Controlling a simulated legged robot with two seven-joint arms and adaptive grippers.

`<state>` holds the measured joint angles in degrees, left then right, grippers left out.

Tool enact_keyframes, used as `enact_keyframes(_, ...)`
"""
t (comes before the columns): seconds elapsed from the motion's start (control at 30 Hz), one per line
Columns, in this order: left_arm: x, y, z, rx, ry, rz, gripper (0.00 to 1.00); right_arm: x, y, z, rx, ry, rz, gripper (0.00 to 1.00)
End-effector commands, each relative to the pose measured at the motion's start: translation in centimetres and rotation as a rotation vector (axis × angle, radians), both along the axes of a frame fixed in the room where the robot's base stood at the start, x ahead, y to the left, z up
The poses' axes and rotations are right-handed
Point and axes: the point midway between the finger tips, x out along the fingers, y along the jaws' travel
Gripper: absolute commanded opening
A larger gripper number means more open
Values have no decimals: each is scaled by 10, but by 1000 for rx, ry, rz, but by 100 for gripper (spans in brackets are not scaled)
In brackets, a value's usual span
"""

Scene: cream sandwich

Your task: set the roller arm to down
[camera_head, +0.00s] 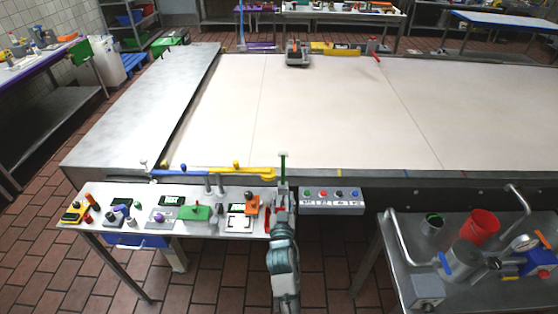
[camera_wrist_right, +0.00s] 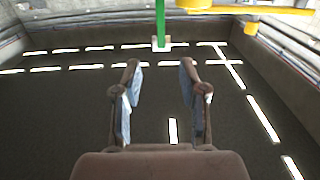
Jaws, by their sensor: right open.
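A long yellow arm (camera_head: 240,172) with a blue section (camera_head: 170,174) runs along the front edge of the large table; I cannot tell for sure that it is the roller arm. A slim green handle (camera_head: 283,163) stands upright at its right end. My right gripper (camera_head: 282,186) is open and empty just in front of the handle. In the right wrist view the green handle (camera_wrist_right: 160,20) is ahead of the open fingers (camera_wrist_right: 160,76), apart from them, with a yellow part (camera_wrist_right: 200,4) at the top. My left gripper is not in view.
A small table (camera_head: 105,218) with several tools stands at the front left. A button panel (camera_head: 331,196) is right of my gripper. A metal cart (camera_head: 480,292) with a red bucket (camera_head: 481,226) and pipes stands at the right. The large table's pale top (camera_head: 320,110) is mostly clear.

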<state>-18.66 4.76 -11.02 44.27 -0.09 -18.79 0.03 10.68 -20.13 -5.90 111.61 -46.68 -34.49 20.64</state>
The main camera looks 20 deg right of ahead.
Motion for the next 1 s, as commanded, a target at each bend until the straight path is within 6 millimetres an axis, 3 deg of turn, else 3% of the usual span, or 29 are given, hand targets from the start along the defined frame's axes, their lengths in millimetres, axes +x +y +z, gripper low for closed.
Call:
enact_keyframes(0.17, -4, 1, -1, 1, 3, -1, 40, 20, -4, 3, -3, -6, 1, 42)
enact_keyframes(0.7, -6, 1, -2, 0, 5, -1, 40, 137, -39, 1, -4, -2, 0, 42)
enact_keyframes(1.0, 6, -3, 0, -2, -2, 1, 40, 166, -46, 1, 0, -3, 1, 42)
